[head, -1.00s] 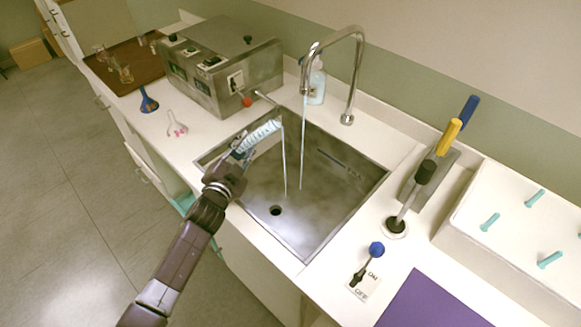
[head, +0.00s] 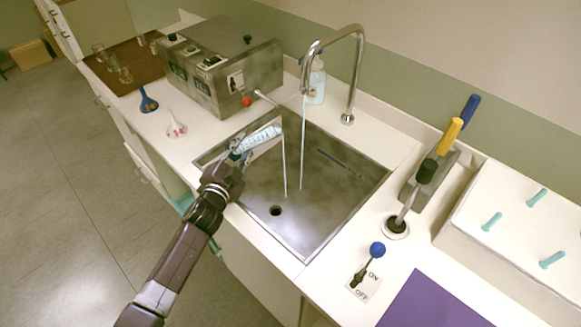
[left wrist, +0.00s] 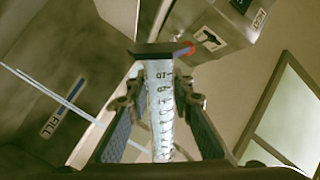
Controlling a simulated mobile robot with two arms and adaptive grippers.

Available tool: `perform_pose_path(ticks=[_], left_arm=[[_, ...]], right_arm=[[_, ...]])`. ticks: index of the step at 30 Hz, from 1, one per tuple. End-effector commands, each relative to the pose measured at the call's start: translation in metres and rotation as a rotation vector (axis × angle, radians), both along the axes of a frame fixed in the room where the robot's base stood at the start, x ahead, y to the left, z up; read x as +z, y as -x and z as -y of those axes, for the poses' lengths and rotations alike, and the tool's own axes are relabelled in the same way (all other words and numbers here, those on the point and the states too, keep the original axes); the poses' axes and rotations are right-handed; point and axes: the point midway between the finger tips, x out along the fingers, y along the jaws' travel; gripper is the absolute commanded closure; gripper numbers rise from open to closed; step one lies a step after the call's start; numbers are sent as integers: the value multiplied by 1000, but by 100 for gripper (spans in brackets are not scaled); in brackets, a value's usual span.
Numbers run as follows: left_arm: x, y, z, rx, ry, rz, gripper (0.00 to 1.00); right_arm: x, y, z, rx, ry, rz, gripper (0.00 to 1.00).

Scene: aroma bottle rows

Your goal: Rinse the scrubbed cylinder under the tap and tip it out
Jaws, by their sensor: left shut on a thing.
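My left gripper (head: 240,153) is shut on a clear graduated cylinder (head: 264,137) and holds it tilted over the left part of the steel sink (head: 349,202). The cylinder's far end points right, and a thin stream falls from it into the sink. In the left wrist view the cylinder (left wrist: 162,105) with its scale marks lies between the two fingers (left wrist: 162,95). The tap (head: 357,75) is running; its separate stream falls to the right of the cylinder, apart from it. A blue-knobbed lever (head: 376,249) stands by an ON/OFF label. My right gripper is not in view.
A steel box (head: 222,75) with a red knob stands behind the sink's left side. A blue funnel (head: 148,100) and a small white flask (head: 175,124) stand left. Brushes with yellow and blue handles (head: 449,137) and a white pegged board (head: 515,215) are right.

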Motion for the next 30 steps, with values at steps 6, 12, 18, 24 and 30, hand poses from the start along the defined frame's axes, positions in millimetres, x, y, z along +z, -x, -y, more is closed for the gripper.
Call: perform_pose_path(ticks=[6, 12, 18, 24, 30], left_arm=[[1, 0, 0, -1, -10, 4, 100], [1, 0, 0, -1, -9, 4, 100], [0, -1, -2, -1, -34, 8, 100], [-1, -2, -6, -1, -111, 22, 100], [-1, -2, -7, -1, -128, 26, 100]], right_arm=[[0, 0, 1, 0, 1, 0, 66], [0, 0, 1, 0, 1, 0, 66], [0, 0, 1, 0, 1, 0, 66], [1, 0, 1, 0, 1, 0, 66], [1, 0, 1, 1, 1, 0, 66]])
